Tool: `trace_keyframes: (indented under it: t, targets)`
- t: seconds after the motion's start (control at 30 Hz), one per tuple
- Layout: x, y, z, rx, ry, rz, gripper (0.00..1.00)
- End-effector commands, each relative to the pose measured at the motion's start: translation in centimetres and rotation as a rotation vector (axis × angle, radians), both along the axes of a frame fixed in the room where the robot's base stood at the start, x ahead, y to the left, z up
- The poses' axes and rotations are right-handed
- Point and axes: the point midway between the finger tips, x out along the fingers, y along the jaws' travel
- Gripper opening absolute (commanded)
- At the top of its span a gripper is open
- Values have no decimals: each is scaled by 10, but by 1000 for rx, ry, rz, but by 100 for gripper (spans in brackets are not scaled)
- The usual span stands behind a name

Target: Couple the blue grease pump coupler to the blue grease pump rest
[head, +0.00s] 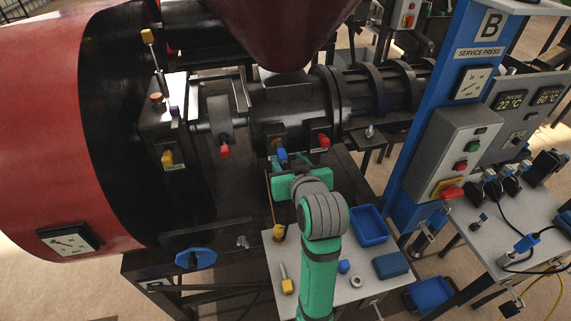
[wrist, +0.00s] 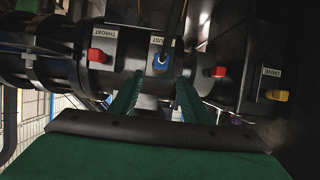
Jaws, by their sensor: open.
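A blue fitting (head: 282,154), which looks like the blue coupler, sits at the press housing. It also shows in the wrist view (wrist: 160,68), beside a label partly reading "UST", with a thin line running from it. My gripper (wrist: 160,78) is open, its green fingertips either side of the blue fitting, with no visible grip. In the head view my gripper (head: 283,166) is largely hidden by my wrist. Another blue connector (head: 526,241) lies on the right bench with a dark cable. I cannot tell which part is the blue grease pump rest.
Red fittings flank the blue one, one (wrist: 97,55) by the THROAT label and another (wrist: 218,72). A yellow fitting (wrist: 277,95) is by DRIVE. A small table (head: 335,285) with a blue tray (head: 370,226) and loose parts stands below. A blue column (head: 440,95) rises right.

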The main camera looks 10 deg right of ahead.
Motion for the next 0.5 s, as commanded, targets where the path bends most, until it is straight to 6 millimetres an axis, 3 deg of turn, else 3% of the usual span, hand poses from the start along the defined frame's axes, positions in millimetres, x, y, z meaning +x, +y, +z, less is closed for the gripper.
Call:
trace_keyframes:
  t: [0.3,0.5]
  targets:
    - [49,0,-21,0,2,0,43]
    - [70,0,-29,-1,1,0,43]
